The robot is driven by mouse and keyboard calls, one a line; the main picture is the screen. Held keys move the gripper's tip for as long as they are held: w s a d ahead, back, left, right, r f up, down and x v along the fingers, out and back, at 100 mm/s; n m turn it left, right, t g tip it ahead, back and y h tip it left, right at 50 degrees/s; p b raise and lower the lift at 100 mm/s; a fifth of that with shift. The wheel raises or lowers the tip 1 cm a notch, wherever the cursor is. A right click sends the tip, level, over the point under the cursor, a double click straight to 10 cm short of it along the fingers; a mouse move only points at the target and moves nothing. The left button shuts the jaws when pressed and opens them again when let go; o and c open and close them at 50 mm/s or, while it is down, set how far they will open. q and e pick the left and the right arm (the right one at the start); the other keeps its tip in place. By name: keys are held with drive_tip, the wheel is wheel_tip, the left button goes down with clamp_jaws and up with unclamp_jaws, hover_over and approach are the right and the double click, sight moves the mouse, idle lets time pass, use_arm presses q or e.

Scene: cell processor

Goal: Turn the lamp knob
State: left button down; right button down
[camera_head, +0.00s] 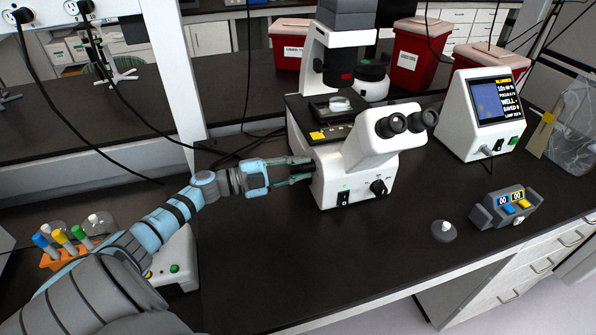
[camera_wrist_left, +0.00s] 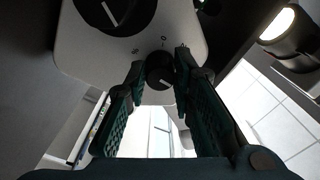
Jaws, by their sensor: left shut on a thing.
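The white microscope (camera_head: 352,160) stands on the dark bench. My left gripper (camera_head: 303,171) reaches its left side, with the fingertips at the side of the body. In the left wrist view, my gripper (camera_wrist_left: 160,66) has its two fingers on either side of a small dark knob (camera_wrist_left: 159,74) with a pale pointer line, shut on it. Printed marks lie around this knob on the white housing. A larger dark knob (camera_wrist_left: 115,14) with a pale line shows above it. Another dark knob (camera_head: 378,187) sits on the microscope's front. My right gripper is not in view.
A display box (camera_head: 484,115) stands right of the microscope, near a small grey counter (camera_head: 505,208) and a round grey object (camera_head: 444,231). An orange tube rack (camera_head: 60,258) is at the left. Black cables cross behind my left gripper. The front bench middle is clear.

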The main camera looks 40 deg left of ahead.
use_arm(q)
drive_tip(key=m+b, duration=0.1)
drive_tip(key=m, duration=0.2)
drive_tip(key=shift+f+m, duration=0.15)
drive_tip(key=shift+m, duration=0.15)
drive_tip(key=m+b, duration=0.2)
drive_tip(key=m, duration=0.1)
drive_tip(key=shift+m, duration=0.3)
drive_tip(key=shift+r+m+b, duration=0.2)
drive_tip(key=shift+m+b, duration=1.1)
drive_tip(key=shift+m, duration=1.3)
drive_tip(key=c, duration=1.4)
unclamp_jaws()
drive_tip(key=shift+o, duration=0.2)
